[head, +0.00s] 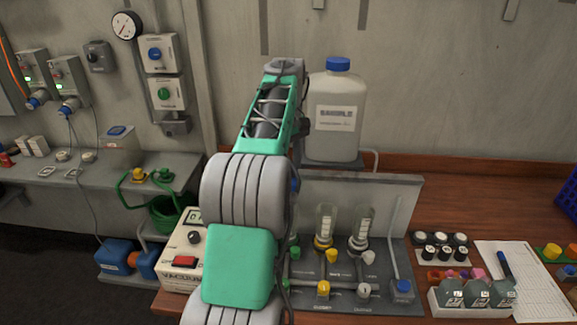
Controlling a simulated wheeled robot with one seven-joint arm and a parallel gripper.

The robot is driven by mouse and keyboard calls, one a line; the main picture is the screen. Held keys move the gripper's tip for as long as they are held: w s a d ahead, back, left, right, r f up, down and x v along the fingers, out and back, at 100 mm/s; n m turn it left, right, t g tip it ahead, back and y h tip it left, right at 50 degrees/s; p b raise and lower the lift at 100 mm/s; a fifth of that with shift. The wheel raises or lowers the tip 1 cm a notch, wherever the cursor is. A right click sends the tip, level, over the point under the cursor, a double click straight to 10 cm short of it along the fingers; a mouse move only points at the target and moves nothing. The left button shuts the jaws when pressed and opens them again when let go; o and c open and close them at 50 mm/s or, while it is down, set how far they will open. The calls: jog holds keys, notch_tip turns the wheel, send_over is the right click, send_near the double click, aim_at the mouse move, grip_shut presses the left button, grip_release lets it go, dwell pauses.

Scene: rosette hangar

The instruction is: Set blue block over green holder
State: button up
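No plain blue block can be picked out for sure. A blue blocky unit (116,257) sits low at the left, on a grey step. A green holder-like piece (172,212), round with green loops above it, stands beside the bench at the left; I cannot tell if it is the task's holder. My arm rises through the middle of the head view, and its far end reaches up beside the large white jug. My gripper's fingers do not show. My arm hides part of the table and whatever lies behind it.
The white jug (336,112) with a blue cap stands behind a grey panel rig (318,268) with two glass tubes. A cream meter box (183,253) is left of my arm. At right are a bottle rack (462,309), paper (527,290) and a blue crate (569,199).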

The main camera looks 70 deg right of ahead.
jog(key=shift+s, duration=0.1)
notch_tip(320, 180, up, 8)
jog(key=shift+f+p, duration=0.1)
jog(key=shift+p, duration=0.35)
